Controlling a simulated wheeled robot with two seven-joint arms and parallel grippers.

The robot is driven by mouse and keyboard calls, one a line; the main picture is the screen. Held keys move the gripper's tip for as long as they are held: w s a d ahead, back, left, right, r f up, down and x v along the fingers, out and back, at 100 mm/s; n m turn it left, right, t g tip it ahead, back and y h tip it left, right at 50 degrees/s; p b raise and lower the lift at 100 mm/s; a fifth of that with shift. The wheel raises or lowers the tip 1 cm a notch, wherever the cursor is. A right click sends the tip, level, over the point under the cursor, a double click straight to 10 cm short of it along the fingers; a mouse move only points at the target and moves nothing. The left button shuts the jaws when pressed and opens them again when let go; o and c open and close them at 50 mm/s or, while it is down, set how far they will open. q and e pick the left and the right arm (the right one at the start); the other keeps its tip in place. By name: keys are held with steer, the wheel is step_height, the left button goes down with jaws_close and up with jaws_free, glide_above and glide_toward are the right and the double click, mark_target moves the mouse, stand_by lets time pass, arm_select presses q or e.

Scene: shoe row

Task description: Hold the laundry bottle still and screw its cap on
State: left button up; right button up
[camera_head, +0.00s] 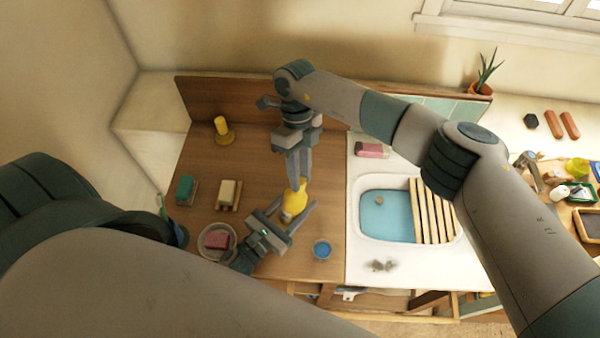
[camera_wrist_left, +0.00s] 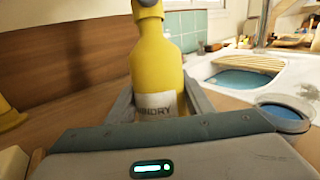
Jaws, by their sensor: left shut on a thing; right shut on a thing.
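The yellow laundry bottle (camera_head: 293,204) stands upright on the wooden counter; its label and neck show in the left wrist view (camera_wrist_left: 158,70). My left gripper (camera_head: 294,212) is shut on the bottle's body, one finger on each side. My right gripper (camera_head: 298,180) points down from above and is shut at the bottle's top. The cap is mostly hidden between its fingers. In the left wrist view a greyish piece sits at the top of the neck, cut by the picture edge. I cannot tell how far the cap is seated.
A blue dish (camera_head: 321,249) stands close right of the bottle. A bowl with a pink bar (camera_head: 215,240), a cream block (camera_head: 229,194), a green block (camera_head: 185,189) and a yellow candle-like thing (camera_head: 222,130) are to the left. A sink (camera_head: 364,215) with a slatted rack (camera_head: 430,211) is right.

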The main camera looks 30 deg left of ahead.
steer(key=shift+m+g, duration=0.5)
steer(key=shift+m, duration=1.2)
steer(key=o, duration=0.8)
steer(key=shift+n+t, duration=0.5)
steer(key=shift+n, duration=1.3)
steer(key=shift+n+t, duration=0.3)
steer(key=shift+n, duration=1.4)
